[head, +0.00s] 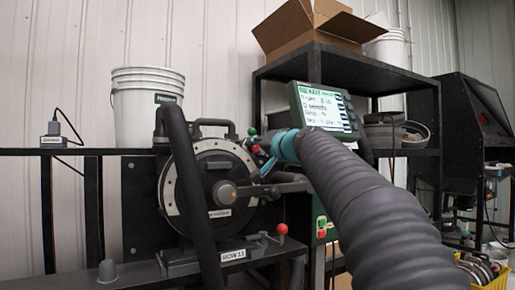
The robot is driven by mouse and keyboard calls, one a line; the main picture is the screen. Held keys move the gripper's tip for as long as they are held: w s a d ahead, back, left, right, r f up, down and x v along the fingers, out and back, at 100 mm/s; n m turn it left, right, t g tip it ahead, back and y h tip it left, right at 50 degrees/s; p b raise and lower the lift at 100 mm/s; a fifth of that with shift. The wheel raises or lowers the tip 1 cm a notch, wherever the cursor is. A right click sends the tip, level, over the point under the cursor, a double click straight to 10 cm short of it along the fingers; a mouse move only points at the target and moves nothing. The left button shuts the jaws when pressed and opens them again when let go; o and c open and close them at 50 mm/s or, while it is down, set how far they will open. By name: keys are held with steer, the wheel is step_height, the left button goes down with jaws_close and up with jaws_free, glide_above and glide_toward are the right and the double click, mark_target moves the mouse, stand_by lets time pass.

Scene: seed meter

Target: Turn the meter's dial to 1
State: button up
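The meter (215,213) is a dark machine with a round plate, standing at the middle left. A pale ring with dark marks (172,190) runs around the plate. A dark hub with a lever (224,192) sticks out at its centre. Which part is the dial, and what it reads, is too small to tell. My arm reaches in from the lower right. My gripper (266,170), with teal parts, is at the plate's upper right edge, close to a small red part. The fingertips are small and partly hidden, so contact and opening are unclear.
A thick dark bar (190,190) slants in front of the meter's left side. A red-knobbed lever (281,230) stands below right. A display (325,110) is behind my arm. A white bucket (147,106) stands on the shelf; a cardboard box (300,32) sits on the rack.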

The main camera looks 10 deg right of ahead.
jaws_close()
steer(key=shift+f+n+b, duration=0.25)
steer(key=shift+n+b, duration=0.45)
steer(key=shift+b, duration=0.35)
steer(key=shift+r+n+b, duration=0.2)
steer(key=shift+n+b, duration=0.3)
steer(key=shift+n, duration=0.3)
steer(key=o, duration=0.6)
jaws_free()
steer(key=shift+o, duration=0.2)
steer(key=shift+s, duration=0.1)
